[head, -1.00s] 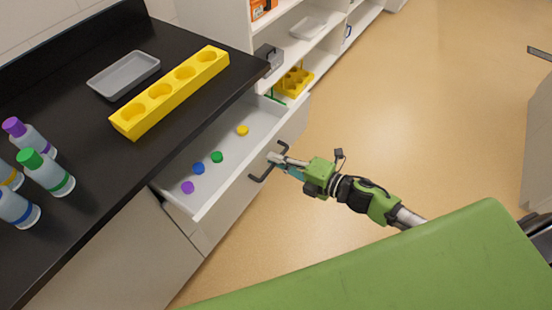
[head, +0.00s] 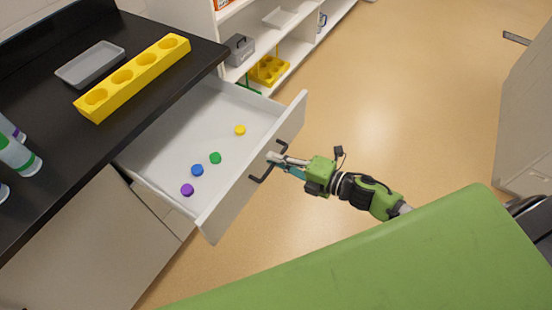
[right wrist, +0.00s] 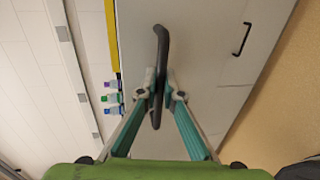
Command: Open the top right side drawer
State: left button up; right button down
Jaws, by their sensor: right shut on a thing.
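The white drawer (head: 262,155) under the black counter stands pulled well out in the head view. Several caps lie inside: a yellow cap (head: 240,130), a green cap (head: 215,158), a blue cap (head: 197,170) and a purple cap (head: 187,190). Its black bar handle (head: 258,179) is on the front. My right gripper (head: 275,159) is shut on this handle; in the right wrist view its fingers (right wrist: 164,95) are on either side of the handle (right wrist: 161,50). My left gripper is not in view.
The black counter (head: 140,120) carries a grey tray (head: 90,64), a yellow rack (head: 135,77) and bottles (head: 18,155) at the left. White shelves (head: 290,52) stand beyond the drawer. The tan floor (head: 400,90) is clear to the right.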

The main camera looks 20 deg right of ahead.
jog(key=c, duration=2.5)
grip_release()
jog(key=v, duration=1.2)
jog(key=shift+f, duration=0.1)
